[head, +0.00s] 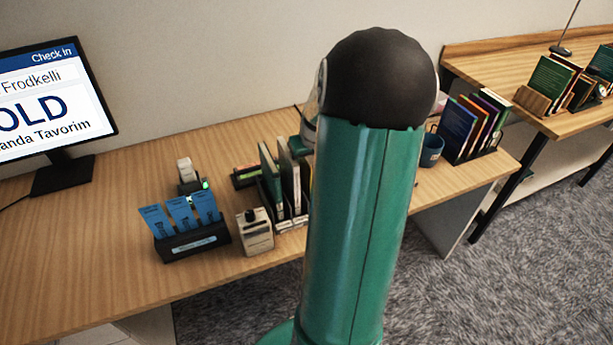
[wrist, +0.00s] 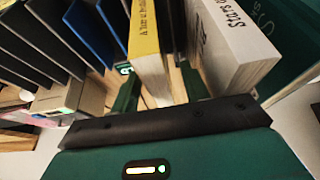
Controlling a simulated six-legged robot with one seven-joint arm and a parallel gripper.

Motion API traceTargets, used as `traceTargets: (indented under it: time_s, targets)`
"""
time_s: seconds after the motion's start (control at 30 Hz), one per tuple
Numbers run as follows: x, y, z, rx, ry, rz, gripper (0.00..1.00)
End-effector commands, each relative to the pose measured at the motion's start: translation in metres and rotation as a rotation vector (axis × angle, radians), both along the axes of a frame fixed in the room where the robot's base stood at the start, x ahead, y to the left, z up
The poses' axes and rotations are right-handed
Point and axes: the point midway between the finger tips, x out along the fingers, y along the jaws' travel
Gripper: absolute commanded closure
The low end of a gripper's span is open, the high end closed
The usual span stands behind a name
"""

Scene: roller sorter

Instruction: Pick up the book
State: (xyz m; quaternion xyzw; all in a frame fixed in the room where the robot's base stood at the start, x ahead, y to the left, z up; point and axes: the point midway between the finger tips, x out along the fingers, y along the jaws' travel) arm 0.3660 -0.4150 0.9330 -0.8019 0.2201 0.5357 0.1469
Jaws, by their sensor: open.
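In the wrist view my gripper (wrist: 158,80) is open, with one green finger on each side of the lower end of a yellow book (wrist: 144,30). The yellow book stands between the fingers, its spine lettering partly readable; I cannot tell whether either finger touches it. A thick pale grey book (wrist: 222,42) with "Stars" on its spine stands just right of the right finger. A dark green book (wrist: 290,35) is at the far right.
Dark and blue upright books or dividers (wrist: 62,30) fill the wrist view's left.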

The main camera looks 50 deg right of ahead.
Motion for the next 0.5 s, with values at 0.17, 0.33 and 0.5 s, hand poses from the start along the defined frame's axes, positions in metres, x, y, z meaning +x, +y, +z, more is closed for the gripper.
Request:
traceTargets:
  time_s: [0.17, 0.33, 0.5]
  targets:
    - [-0.0001, 0.0001, -0.0004, 0.000, 0.000, 0.000, 0.55]
    - [-0.0001, 0.0002, -0.0025, 0.000, 0.000, 0.000, 0.55]
    - [-0.0001, 0.0001, -0.0036, 0.000, 0.000, 0.000, 0.64]
